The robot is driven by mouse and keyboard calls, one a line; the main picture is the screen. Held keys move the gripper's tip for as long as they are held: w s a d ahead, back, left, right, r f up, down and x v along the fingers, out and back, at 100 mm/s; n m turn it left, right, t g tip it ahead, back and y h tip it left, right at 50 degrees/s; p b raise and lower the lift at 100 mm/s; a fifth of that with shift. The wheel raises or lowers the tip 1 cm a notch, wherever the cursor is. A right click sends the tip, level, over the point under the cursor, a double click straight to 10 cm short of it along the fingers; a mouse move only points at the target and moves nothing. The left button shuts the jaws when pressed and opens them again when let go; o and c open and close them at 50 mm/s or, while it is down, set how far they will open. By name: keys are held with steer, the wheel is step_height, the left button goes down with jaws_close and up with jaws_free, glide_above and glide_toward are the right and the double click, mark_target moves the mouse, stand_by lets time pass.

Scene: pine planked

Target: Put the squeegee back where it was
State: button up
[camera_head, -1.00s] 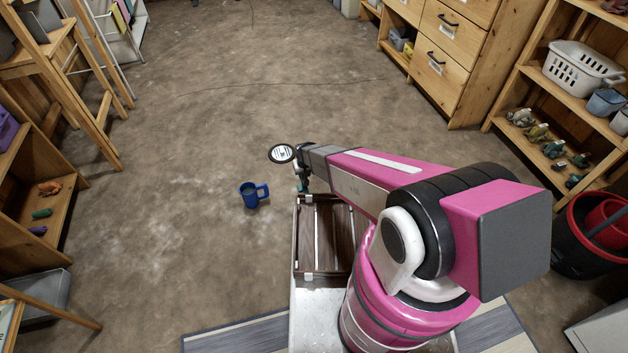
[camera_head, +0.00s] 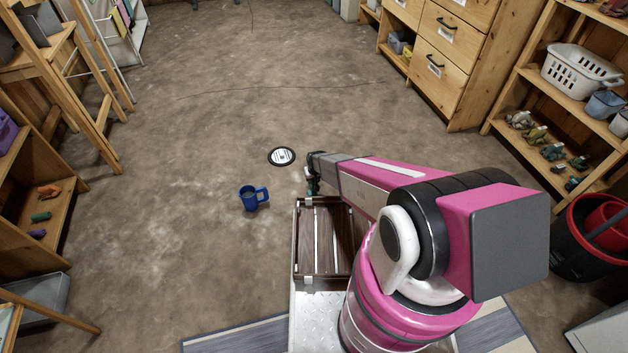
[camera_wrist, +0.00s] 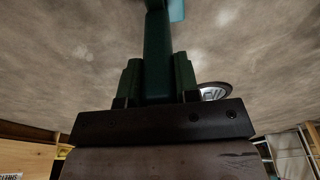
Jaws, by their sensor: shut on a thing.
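My gripper (camera_wrist: 158,82) is shut on a dark teal handle, which I take to be the squeegee (camera_wrist: 157,45). In the wrist view the handle runs up between the two green fingers, and a light blue part shows at the top edge. In the head view a small teal piece of the squeegee (camera_head: 313,187) hangs at the end of my arm, above the floor near the far left corner of a slatted wooden crate. Most of the squeegee is hidden by my arm or cut off by the frame.
A round black-and-white disc (camera_head: 281,156) lies just beyond. The slatted crate (camera_head: 297,240) is close by. Shelves (camera_head: 545,170) and drawers stand right, more shelves left.

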steer(key=shift+f, duration=0.15)
steer(key=o, duration=0.8)
steer(key=shift+o, duration=0.2)
step_height(320, 180, up, 12)
steer(key=s, duration=0.2)
steer(key=s+d+r+m, duration=0.1)
steer(key=s+d+r, duration=0.4)
steer(key=r, duration=0.6)
steer(key=s+d+r+m+g, duration=0.1)
steer(key=s+d+r, duration=0.5)
steer(key=r, duration=0.5)
steer(key=s+d+r+m, duration=0.1)
steer(key=s+d+r, duration=0.5)
steer(key=r, duration=0.5)
steer(key=shift+d+g, duration=0.4)
steer(key=shift+d, duration=0.15)
